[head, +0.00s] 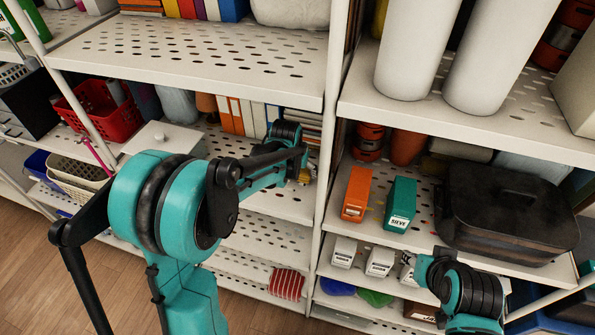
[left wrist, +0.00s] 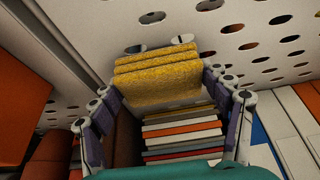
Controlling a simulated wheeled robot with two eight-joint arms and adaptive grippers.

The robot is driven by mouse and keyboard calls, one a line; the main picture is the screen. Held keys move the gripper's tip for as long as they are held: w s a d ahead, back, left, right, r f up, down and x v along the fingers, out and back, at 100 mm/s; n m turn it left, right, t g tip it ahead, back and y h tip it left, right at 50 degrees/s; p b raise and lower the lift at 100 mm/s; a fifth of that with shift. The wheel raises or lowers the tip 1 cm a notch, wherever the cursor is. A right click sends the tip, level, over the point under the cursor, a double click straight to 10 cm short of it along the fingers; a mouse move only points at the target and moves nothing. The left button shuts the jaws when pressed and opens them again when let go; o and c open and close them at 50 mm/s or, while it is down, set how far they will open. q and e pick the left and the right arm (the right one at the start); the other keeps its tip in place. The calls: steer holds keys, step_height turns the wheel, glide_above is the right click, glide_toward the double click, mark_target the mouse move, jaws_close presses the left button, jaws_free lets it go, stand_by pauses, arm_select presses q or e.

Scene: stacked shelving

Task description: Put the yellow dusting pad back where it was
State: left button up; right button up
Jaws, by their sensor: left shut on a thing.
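In the left wrist view, a yellow, rough-textured dusting pad (left wrist: 158,76) with layered edges sits between the two fingers of my left gripper (left wrist: 172,98). The gripper is shut on it. In the head view, my left arm reaches into the middle shelf bay. There my left gripper (head: 300,165) is mostly hidden by its own arm, and only a small yellow patch (head: 305,176) shows beside it. My right gripper (head: 408,268) is low at the right, by small white boxes; its fingers are too small to read.
A stack of books or folders (left wrist: 180,135) lies close to the pad, and a perforated white surface (left wrist: 245,45) is close above it in the picture. Orange-and-white binders (head: 236,116) stand left of my left gripper. A shelf post (head: 322,200) is just right of it.

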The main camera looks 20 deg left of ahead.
arm_select(q)
steer(key=shift+w+a+f, duration=0.1)
steer(key=shift+f, duration=0.35)
steer(key=shift+f, duration=0.15)
steer(key=o, duration=1.1)
steer(key=shift+s+r, duration=0.2)
steer(key=shift+r, duration=0.3)
steer(key=v, duration=0.7)
